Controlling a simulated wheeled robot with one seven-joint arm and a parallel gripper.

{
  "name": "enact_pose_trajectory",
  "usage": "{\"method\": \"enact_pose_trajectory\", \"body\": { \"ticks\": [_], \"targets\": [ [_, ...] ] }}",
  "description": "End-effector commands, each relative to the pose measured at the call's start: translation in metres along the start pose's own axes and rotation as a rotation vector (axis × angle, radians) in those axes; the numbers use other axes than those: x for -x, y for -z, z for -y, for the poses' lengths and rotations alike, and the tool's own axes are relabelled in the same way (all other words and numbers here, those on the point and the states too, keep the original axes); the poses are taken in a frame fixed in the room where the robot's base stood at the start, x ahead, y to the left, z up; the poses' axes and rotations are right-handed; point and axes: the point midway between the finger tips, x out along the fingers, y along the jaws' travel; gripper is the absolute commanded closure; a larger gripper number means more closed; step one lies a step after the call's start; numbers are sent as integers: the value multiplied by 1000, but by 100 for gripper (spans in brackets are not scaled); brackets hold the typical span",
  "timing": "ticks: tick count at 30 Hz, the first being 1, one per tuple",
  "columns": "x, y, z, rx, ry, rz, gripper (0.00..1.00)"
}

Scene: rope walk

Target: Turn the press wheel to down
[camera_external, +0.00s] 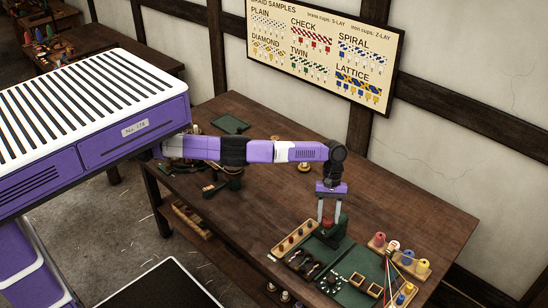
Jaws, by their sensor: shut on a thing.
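A dark green press (335,236) stands on the wooden table at the back of a green mat. My gripper (330,218) points straight down over the press from the end of my purple arm. Its two pale fingers are shut on the top of the press, where the press wheel is. The wheel itself is mostly hidden by the fingers and too small to make out, so its turn position cannot be told.
Wooden racks with coloured spools (408,259) stand right of the press. A peg tray (297,238) and small tools lie left and in front. A sample board (325,50) hangs on the wall. The table's right end (437,215) is clear.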

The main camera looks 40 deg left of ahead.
Motion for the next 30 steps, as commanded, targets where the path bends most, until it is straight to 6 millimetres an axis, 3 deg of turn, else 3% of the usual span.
{"method": "enact_pose_trajectory", "body": {
  "ticks": [12, 30],
  "targets": [
    [2, 0, -1, -187, 77, -1, 96],
    [0, 0, -1, -225, 94, 1, 96]
  ]
}}
